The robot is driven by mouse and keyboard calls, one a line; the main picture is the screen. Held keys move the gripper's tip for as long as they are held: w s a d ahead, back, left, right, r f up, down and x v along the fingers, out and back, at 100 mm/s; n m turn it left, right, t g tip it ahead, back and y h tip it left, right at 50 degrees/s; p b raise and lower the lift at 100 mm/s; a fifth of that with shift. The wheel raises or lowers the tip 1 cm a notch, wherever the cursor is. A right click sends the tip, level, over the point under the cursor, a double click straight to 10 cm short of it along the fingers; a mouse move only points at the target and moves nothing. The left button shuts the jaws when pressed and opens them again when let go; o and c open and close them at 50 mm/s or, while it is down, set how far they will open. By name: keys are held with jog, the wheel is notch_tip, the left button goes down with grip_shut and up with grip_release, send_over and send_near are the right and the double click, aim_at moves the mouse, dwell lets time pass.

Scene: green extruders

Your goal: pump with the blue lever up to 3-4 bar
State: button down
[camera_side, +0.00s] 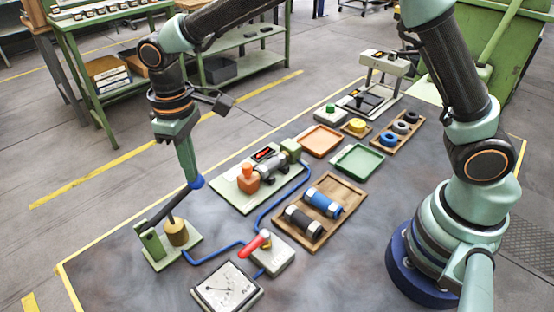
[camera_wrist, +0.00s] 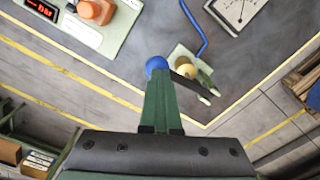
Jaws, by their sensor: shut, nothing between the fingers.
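The pump lever (camera_side: 167,209) is a dark bar rising at a slant from the green pump base (camera_side: 184,250), with a blue ball (camera_side: 196,182) at its raised end. A brass cylinder (camera_side: 177,233) stands under the bar. My gripper (camera_side: 190,178) is shut, with its fingertips right at the blue ball from above; I cannot tell whether they touch it. In the wrist view, the ball (camera_wrist: 156,66) shows just beyond the closed fingertips (camera_wrist: 158,74). The square pressure gauge (camera_side: 227,287) lies at the front; its reading is too small to tell.
A blue hose (camera_side: 214,251) runs from the pump toward a valve block with a red lever (camera_side: 254,244). Behind it are a green plate with a red display (camera_side: 265,153) and a wooden tray (camera_side: 320,240) with two cylinders. The table left of the pump is clear.

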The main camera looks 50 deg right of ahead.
jog(key=shift+r, duration=0.1)
dwell(0.3)
jog(key=shift+r, duration=2.5)
jog(key=shift+d+r, duration=0.25)
jog(key=shift+d, duration=0.1)
jog(key=s+d+r+m+t, duration=0.1)
jog(key=s+d+r+m, duration=0.15)
jog(key=d, duration=0.45)
jog(key=s+d+r+m+t, duration=0.1)
jog(key=s+d+r+t, duration=0.1)
jog(key=d+r, duration=0.35)
jog(key=s+d+f+m+t, duration=0.2)
jog(key=s+d, duration=0.6)
jog(key=d, duration=0.2)
jog(key=shift+d+f+t, duration=0.25)
jog(key=shift+f+t, duration=0.05)
jog(key=shift+f, duration=0.05)
